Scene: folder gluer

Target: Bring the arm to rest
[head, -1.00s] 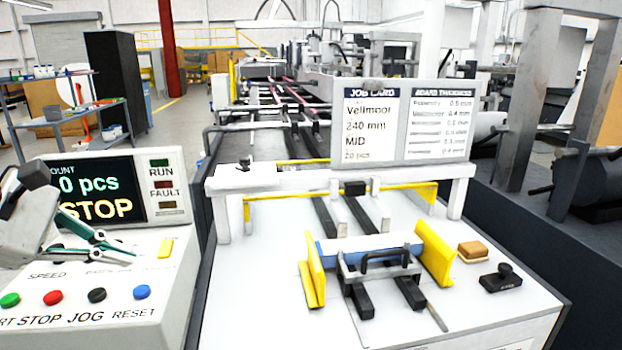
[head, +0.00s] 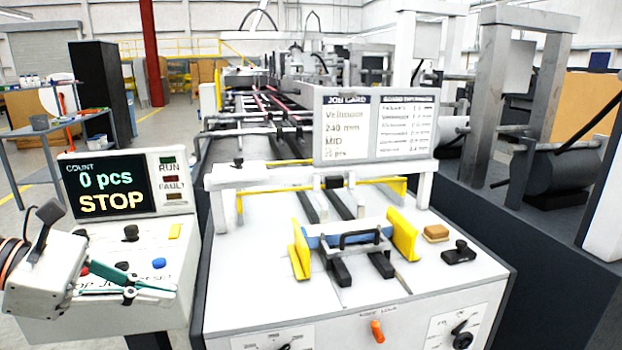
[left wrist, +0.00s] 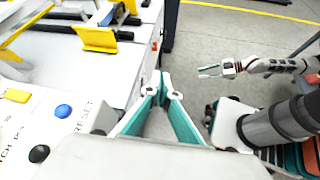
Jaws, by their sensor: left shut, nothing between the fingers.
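My left gripper (head: 170,289) is at the lower left of the head view, in front of the control panel (head: 185,240). Its teal fingers converge at the tips and hold nothing. In the left wrist view the same fingertips (left wrist: 161,88) meet above the gap between the white machine and the floor. The gripper hides part of the panel's button row. My right gripper (left wrist: 208,71) shows small at the right of the left wrist view, over the grey floor; whether its fingers are apart is unclear.
The panel display (head: 108,188) reads 0 pcs and STOP. The feeder table (head: 270,290) carries yellow guides (head: 404,236), a tan block (head: 436,233) and a black stamp-like item (head: 459,253). A job card board (head: 375,125) stands behind. Open floor (left wrist: 225,50) lies beside the machine.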

